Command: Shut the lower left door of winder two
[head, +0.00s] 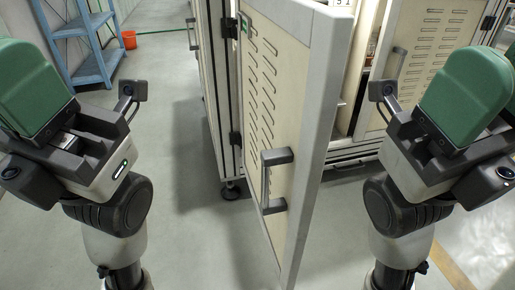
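The lower left door (300,130) stands wide open in the middle of the head view, its free edge swung out toward me. It is a cream louvred panel with a grey frame. Its outer face, turned to the left, carries a grey bar handle (277,180) near the free edge. Dark hinges show at its far left edge. The door hides much of the opening behind it. My two arms are raised at either side, apart from the door. Neither gripper's fingers show in the frame.
The neighbouring louvred door (428,45) to the right has its own handle and looks shut. A blue shelf rack (95,50) and a red-orange bucket (129,39) stand at the back left. Grey floor (185,190) left of the door is clear.

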